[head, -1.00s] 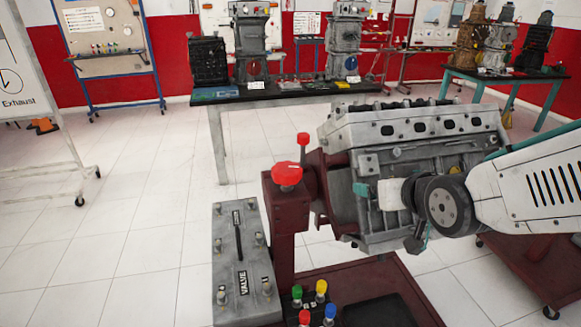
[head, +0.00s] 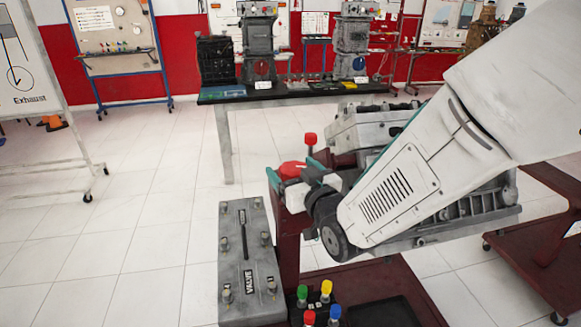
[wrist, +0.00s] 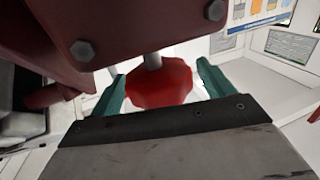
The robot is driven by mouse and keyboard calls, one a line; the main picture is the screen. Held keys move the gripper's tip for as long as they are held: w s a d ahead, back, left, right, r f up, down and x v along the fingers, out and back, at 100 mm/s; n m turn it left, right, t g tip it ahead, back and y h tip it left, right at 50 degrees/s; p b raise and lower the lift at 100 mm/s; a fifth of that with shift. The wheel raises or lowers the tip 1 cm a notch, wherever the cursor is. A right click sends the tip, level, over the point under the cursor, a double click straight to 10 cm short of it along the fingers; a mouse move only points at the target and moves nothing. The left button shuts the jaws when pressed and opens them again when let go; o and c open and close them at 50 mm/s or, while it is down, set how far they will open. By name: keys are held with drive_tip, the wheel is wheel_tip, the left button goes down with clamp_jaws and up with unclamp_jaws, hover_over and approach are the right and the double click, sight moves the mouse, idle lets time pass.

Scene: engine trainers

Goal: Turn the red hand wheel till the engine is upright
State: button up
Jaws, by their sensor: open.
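The red hand wheel (head: 291,169) sits on top of the dark red stand post (head: 287,245). My gripper (head: 294,177) is open at the wheel, with one teal finger on either side of it. In the wrist view the wheel (wrist: 160,84) and its grey shaft lie between the fingertips of my gripper (wrist: 161,85); I cannot tell whether they touch it. The grey engine (head: 368,122) is mounted on the stand, mostly hidden behind my arm. Its exact tilt cannot be told.
A smaller red-topped handle (head: 310,140) stands just behind the wheel. A grey valve cover (head: 247,262) lies left of the post. Several coloured knobs (head: 318,300) are on the stand base. A table with engine models (head: 290,92) stands behind. Floor at left is clear.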

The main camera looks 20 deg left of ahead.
drive_tip(key=shift+x, duration=0.8)
drive_tip(key=c, duration=1)
drive_tip(key=shift+n+g+y, duration=0.3)
drive_tip(key=shift+g, duration=0.1)
